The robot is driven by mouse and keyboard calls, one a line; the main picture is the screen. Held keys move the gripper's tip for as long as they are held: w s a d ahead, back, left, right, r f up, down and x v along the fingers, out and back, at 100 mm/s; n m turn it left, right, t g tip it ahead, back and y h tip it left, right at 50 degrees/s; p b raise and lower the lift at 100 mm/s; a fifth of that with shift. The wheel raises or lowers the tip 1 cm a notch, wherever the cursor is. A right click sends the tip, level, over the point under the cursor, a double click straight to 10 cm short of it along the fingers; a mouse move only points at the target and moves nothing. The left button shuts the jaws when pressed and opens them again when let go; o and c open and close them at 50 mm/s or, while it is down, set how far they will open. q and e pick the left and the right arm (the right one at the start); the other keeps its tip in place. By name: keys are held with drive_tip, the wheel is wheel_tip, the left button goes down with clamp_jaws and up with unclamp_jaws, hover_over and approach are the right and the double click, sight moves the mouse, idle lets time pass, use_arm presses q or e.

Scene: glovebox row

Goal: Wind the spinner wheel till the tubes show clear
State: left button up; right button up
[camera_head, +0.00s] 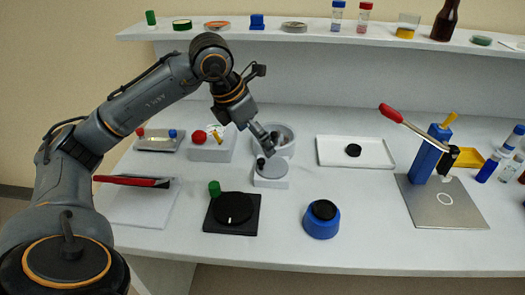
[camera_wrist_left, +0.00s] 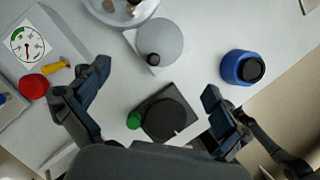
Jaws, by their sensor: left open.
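The spinner's grey wheel (camera_head: 272,172) with a small black knob sits on a white block, in front of a round grey bowl (camera_head: 284,137). In the left wrist view the wheel (camera_wrist_left: 168,46) and its knob lie toward the top, with the bowl (camera_wrist_left: 105,12) beyond. A few small things show in the bowl; whether the tubes are clear I cannot tell. My right gripper is not in view.
A black square dial with a green knob (camera_head: 232,212) and a blue round pot (camera_head: 322,220) stand in front. A box with red and yellow knobs (camera_head: 212,150) is at left. A white tray (camera_head: 355,163) and a blue lever press (camera_head: 428,155) stand right.

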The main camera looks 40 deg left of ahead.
use_arm(q)
drive_tip(key=shift+v, duration=1.25)
